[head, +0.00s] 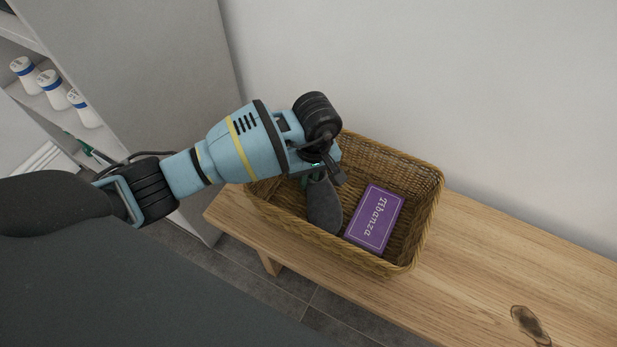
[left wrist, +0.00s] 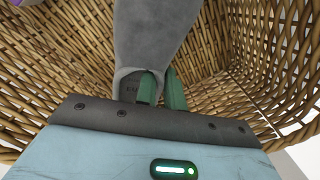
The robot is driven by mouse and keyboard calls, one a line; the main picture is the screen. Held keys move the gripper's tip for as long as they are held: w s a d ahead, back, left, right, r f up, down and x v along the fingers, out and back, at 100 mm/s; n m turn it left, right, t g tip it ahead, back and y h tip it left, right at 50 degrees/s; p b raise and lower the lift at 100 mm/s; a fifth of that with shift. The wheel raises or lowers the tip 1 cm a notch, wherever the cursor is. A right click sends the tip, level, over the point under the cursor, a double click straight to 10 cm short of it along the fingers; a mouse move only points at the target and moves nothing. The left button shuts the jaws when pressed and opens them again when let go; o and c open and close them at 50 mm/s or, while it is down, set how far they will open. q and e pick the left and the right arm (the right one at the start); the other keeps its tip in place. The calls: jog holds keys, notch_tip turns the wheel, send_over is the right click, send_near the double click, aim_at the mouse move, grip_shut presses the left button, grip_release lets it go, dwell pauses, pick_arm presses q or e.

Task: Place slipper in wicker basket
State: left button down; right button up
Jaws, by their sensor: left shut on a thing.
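The wicker basket (head: 420,205) stands on the wooden bench against the wall. The grey slipper (head: 324,206) is inside the basket's left part, its sole end pointing toward the front wall. One finger seems to lie over the slipper's edge. Whether the slipper touches the basket floor is hard to tell. My right gripper is out of view.
The wooden bench (head: 480,265) has free room to the right. A grey cabinet (head: 150,60) and shelf with several white bottles (head: 50,88) stand at the left.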

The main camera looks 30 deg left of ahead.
pick_arm(q)
jog(key=shift+f, duration=0.1)
jog(key=c, duration=1.5)
grip_release()
jog(key=shift+c, duration=0.2)
jog(key=shift+o, duration=0.2)
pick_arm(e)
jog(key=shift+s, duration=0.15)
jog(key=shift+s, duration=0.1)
